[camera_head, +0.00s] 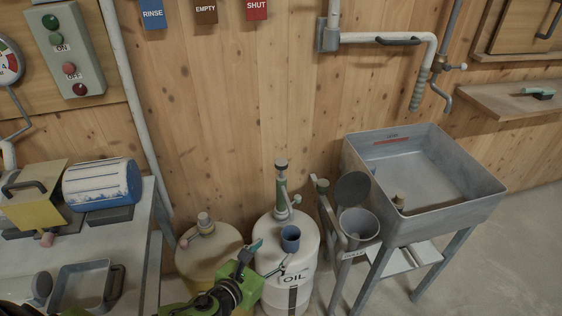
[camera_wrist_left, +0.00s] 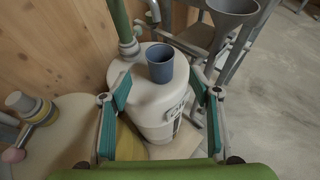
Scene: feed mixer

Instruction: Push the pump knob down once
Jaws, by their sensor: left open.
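The white drum marked OIL (camera_head: 290,262) carries a green upright pump (camera_head: 282,192) with a grey-brown knob (camera_head: 281,163) on top. The knob stands high above the drum lid. In the left wrist view the pump's green column (camera_wrist_left: 120,22) shows at the top, and its knob is out of frame. A blue cup (camera_head: 290,238) is on the drum's front top and also shows in the left wrist view (camera_wrist_left: 160,64). My left gripper (camera_head: 268,260) is open in front of the drum, below the knob and apart from it. Its fingers frame the cup in the wrist view.
A yellowish drum (camera_head: 209,250) with a shorter pump (camera_head: 203,222) stands left of the oil drum. A grey funnel (camera_head: 358,224) and metal sink (camera_head: 470,200) stand to the right. A metal table (camera_head: 130,225) is at the left; a wooden wall is behind.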

